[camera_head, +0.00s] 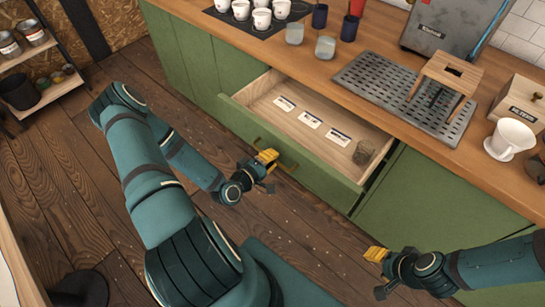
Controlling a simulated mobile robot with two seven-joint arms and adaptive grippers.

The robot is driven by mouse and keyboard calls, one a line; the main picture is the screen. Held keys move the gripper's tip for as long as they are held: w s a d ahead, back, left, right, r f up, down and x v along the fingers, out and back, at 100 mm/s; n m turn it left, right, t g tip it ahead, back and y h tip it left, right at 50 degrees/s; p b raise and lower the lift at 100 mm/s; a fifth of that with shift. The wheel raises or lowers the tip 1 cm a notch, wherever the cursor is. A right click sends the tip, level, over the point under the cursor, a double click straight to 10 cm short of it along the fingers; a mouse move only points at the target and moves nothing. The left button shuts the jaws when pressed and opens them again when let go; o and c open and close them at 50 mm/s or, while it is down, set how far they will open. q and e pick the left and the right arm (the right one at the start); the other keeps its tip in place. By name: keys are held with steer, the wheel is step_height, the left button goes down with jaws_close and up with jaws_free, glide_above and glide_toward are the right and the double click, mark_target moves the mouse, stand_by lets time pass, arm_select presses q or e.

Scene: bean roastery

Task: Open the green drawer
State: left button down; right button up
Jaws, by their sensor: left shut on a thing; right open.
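The green drawer (292,160) stands pulled out from the green cabinet, with its wooden inside showing. Several white labels and a small brownish glass (363,152) are in it. Its brass-coloured handle (283,167) is on the front face. My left gripper (267,158), with yellow fingertips, is shut on the handle at the drawer front and hides part of it. My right gripper (376,254) is open and empty, in front of the cabinet to the right of the drawer and apart from it.
The wooden counter (340,66) above holds white cups (261,19), tumblers, a metal drip grate (385,90), a wooden stand (452,72) and a white dripper (508,139). A shelf rack (40,80) stands at the left.

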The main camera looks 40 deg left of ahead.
arm_select(q)
steer(key=c, duration=1)
jaws_free()
steer(key=v, duration=1.2)
steer(key=w+d+f+m+g+h, duration=0.2)
steer(key=w+d+f+m+g, duration=0.1)
steer(key=d+m+g, duration=0.4)
steer(key=w+d+f+m+g+h, duration=0.2)
steer(key=d+m+g, duration=0.25)
steer(key=d, duration=0.55)
steer(key=d+m+g, duration=0.1)
steer(key=d, duration=0.1)
steer(key=s+d+r+m, duration=0.1)
steer(key=d, duration=0.1)
steer(key=s+d+m+g+y, duration=0.1)
steer(key=d+m, duration=0.1)
steer(key=shift+s+d+r+g, duration=0.1)
steer(key=shift+d+r+g, duration=0.05)
steer(key=shift+r+g, duration=0.2)
